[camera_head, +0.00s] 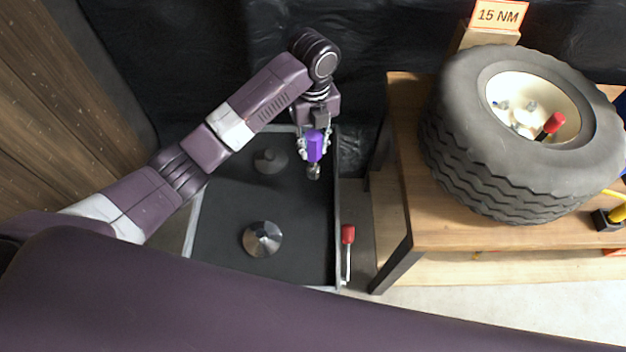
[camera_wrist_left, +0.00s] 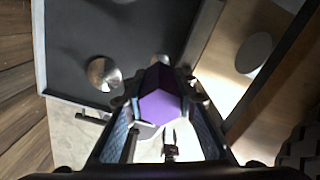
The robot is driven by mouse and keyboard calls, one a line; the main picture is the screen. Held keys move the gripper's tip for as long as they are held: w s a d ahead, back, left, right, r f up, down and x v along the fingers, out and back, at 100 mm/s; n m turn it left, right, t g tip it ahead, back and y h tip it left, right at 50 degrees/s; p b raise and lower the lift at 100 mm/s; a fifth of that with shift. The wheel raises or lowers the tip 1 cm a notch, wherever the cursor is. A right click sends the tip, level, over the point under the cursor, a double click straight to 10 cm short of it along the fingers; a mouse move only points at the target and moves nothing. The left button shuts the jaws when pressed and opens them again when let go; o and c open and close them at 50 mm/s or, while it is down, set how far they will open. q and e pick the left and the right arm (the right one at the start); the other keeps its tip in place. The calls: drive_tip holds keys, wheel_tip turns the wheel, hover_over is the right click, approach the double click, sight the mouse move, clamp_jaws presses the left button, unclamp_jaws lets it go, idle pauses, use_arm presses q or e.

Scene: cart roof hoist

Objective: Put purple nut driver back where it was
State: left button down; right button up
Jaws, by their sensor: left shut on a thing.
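The purple nut driver (camera_head: 314,146) is held in my left gripper (camera_head: 314,150), with its metal socket end pointing down over the dark tray (camera_head: 220,215). In the left wrist view the driver's purple handle (camera_wrist_left: 160,98) sits between the two fingers (camera_wrist_left: 160,120), which are shut on it. The tray is directly below it, near its right edge; I cannot tell the exact height above it. My right gripper is not in view.
A shiny metal cone (camera_head: 262,239) and a dark round piece (camera_head: 271,160) are in the tray. A red-handled tool (camera_head: 348,236) is at the tray's right side. A wooden bench (camera_head: 480,235) to the right carries a tyre (camera_head: 455,150) and a 15 NM sign (camera_head: 498,15).

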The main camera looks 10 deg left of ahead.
use_arm(q)
wheel_tip(320, 180, down, 10)
drive_tip(key=shift+r, duration=0.15)
drive_tip(key=shift+f+b, duration=0.3)
drive_tip(key=shift+f, duration=1.85)
drive_tip(key=c, duration=1.6)
unclamp_jaws()
drive_tip(key=shift+f, duration=0.1)
wheel_tip(320, 180, up, 12)
hover_over(313, 168)
drive_tip(key=w, duration=0.1)
drive_tip(key=shift+a+r+p, duration=0.1)
drive_tip(key=shift+r+p, duration=0.1)
drive_tip(key=shift+p, duration=0.15)
drive_tip(key=shift+r, duration=0.1)
